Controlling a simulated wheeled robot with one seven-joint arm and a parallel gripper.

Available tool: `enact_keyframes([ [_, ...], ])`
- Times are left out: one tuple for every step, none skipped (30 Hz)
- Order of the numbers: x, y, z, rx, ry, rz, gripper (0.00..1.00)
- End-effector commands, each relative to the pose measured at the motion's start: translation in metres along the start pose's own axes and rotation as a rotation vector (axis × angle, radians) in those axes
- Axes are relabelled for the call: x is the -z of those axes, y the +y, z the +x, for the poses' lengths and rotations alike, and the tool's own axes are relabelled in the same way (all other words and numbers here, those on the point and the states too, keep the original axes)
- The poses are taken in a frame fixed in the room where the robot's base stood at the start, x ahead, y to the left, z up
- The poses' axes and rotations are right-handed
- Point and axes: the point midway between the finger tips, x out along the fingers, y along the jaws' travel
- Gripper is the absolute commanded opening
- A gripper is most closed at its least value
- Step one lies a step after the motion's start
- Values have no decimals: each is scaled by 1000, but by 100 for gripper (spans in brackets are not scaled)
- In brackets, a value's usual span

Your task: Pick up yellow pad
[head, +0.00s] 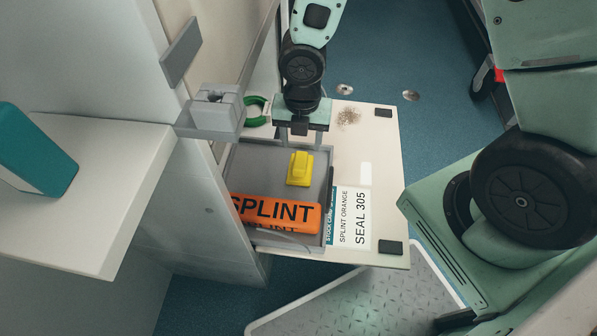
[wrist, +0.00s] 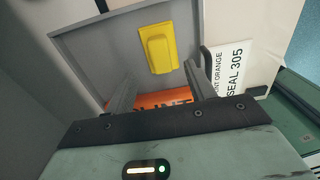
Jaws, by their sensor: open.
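The yellow pad (head: 300,168) lies in a grey tray (head: 258,168), toward the tray's upper right part, with a raised block on its top. It shows whole in the wrist view (wrist: 158,48), just beyond the fingertips. My gripper (head: 302,142) is open and empty, its two fingers pointing down at the pad's upper side in the head view. In the wrist view its fingers (wrist: 160,74) are spread wider than the pad. I cannot tell the exact height of the fingertips above the pad.
An orange SPLINT pack (head: 275,212) lies in the tray's near part. A white SEAL 305 label (head: 352,216) is right of the tray. A green ring (head: 256,110) and a grey bracket (head: 212,118) are at the upper left. A white shelf (head: 95,190) juts out at the left.

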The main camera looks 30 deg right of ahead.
Motion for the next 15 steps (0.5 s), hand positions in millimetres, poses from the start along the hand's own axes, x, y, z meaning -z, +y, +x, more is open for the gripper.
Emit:
enact_keyframes([
  [1, 0, 13, 0, 1, -1, 55],
  [0, 0, 16, 0, 0, -1, 55],
  [0, 0, 19, 0, 0, 0, 55],
  [0, 0, 21, 0, 0, 0, 55],
  [0, 1, 22, 0, 0, 0, 55],
  [0, 1, 23, 0, 0, 1, 55],
  [0, 1, 24, 0, 0, 1, 55],
  [0, 1, 25, -1, 0, 1, 55],
  [0, 1, 27, -1, 0, 1, 55],
  [0, 1, 28, 0, 0, 1, 55],
  [1, 1, 31, 0, 0, 0, 55],
  [1, 1, 35, 0, 0, 0, 55],
  [1, 1, 39, 0, 0, 0, 55],
  [2, 1, 43, 0, 0, -1, 55],
  [2, 1, 49, 0, 0, -1, 55],
])
